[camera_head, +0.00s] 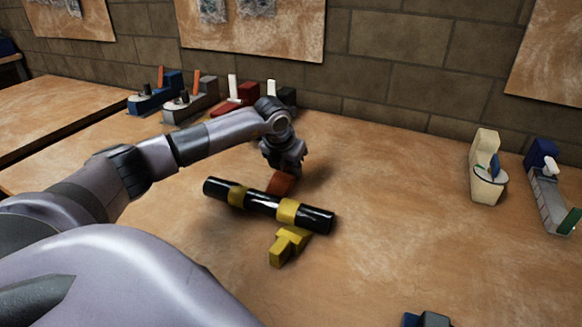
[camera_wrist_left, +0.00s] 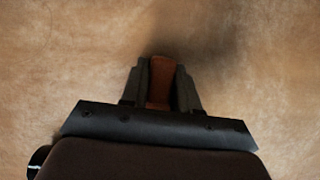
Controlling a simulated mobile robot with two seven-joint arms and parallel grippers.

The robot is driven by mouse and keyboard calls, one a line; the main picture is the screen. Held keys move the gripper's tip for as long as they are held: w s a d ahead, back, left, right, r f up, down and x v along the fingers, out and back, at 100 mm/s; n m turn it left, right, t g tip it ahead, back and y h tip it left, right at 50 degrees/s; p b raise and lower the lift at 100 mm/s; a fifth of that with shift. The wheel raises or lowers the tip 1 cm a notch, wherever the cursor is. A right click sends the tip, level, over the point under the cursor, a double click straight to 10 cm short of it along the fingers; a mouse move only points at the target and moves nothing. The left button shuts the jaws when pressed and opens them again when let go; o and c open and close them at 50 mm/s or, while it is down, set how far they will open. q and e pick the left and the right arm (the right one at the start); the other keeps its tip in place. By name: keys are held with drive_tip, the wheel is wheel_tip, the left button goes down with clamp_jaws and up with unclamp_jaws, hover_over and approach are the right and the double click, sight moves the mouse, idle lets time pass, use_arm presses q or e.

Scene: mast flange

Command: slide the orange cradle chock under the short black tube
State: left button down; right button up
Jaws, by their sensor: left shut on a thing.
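The short black tube (camera_head: 262,202) with two yellow bands lies across the middle of the table in the head view. A yellow chock (camera_head: 287,245) sits at its near side, by the right band. The orange cradle chock (camera_head: 281,183) is just behind the tube, near its middle, partly hidden by it. My left gripper (camera_head: 291,170) points down over the chock and is shut on it. In the left wrist view the orange chock (camera_wrist_left: 160,82) shows between the two fingers. Whether it touches the tube cannot be told. My right gripper is not in view.
Several clamp-like tools, one a blue one (camera_head: 155,95) and one a red one (camera_head: 235,104), stand along the wall at the back left. A cream tool (camera_head: 487,170) and a blue-grey tool (camera_head: 548,190) stand at the right.

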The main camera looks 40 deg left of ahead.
sight(285, 176)
use_arm(q)
drive_tip(key=shift+s+d, duration=0.25)
drive_tip(key=shift+s, duration=0.45)
drive_tip(key=shift+s+d, duration=0.25)
drive_tip(key=shift+s, duration=0.45)
drive_tip(key=c, duration=0.8)
unclamp_jaws()
drive_tip(key=shift+o, duration=0.2)
drive_tip(key=v, duration=0.7)
drive_tip(key=shift+s+r, duration=0.1)
drive_tip(key=shift+r, duration=0.05)
